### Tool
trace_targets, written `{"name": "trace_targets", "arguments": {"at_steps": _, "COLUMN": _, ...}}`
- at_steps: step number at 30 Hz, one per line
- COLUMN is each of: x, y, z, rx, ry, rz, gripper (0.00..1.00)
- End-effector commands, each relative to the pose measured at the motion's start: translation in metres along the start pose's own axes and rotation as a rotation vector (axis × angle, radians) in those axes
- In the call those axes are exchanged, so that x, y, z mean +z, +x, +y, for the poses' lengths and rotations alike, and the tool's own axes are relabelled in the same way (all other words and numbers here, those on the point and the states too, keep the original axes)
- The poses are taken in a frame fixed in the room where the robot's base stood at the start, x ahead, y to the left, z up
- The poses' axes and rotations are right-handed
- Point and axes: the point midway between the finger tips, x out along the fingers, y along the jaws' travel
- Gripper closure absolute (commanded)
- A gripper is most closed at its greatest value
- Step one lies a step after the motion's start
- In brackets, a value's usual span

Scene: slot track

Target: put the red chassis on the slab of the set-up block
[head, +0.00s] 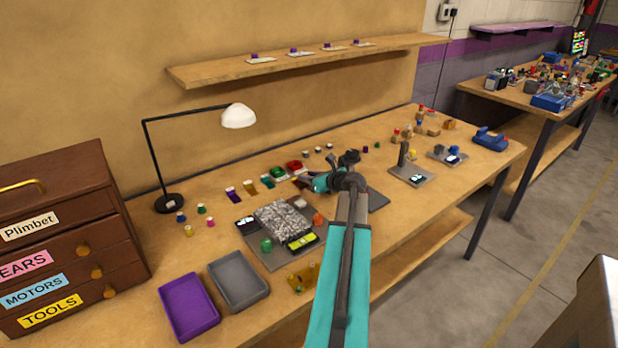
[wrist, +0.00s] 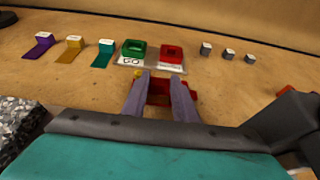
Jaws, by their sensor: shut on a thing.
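The red chassis (wrist: 158,92) is between the two fingers of my gripper (wrist: 158,98) in the wrist view. The fingers are shut on it, and they hide parts of its sides. In the head view my gripper (head: 306,182) is over the middle of the bench, near the red and green trays; the chassis is too small to make out there. To its right stands a grey base with a dark upright post and a white label (head: 410,173). Another grey plate with blue pieces (head: 448,155) lies beyond it. I cannot tell for certain which is the set-up block.
A green tray (wrist: 133,50) and a red tray (wrist: 172,53) stand just ahead, with small grey blocks to their right. A speckled block (head: 282,221) stands on a grey mat at left. Purple (head: 189,307) and grey (head: 239,280) trays sit at the front. A lamp (head: 238,116) overhangs the back.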

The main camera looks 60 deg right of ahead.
Motion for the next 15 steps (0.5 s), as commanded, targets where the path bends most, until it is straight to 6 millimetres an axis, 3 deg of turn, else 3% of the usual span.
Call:
{"name": "trace_targets", "arguments": {"at_steps": 3, "x": -0.0023, "y": 0.001, "z": -0.0005, "rx": 0.0, "ry": 0.0, "rz": 0.0, "gripper": 1.0}}
{"name": "trace_targets", "arguments": {"at_steps": 4, "x": -0.0023, "y": 0.0009, "z": -0.0004, "rx": 0.0, "ry": 0.0, "rz": 0.0, "gripper": 0.71}}
{"name": "trace_targets", "arguments": {"at_steps": 7, "x": -0.0021, "y": 0.0008, "z": -0.0004, "rx": 0.0, "ry": 0.0, "rz": 0.0, "gripper": 0.55}}
{"name": "trace_targets", "arguments": {"at_steps": 15, "x": -0.0019, "y": 0.0008, "z": -0.0003, "rx": 0.0, "ry": 0.0, "rz": 0.0, "gripper": 0.55}}
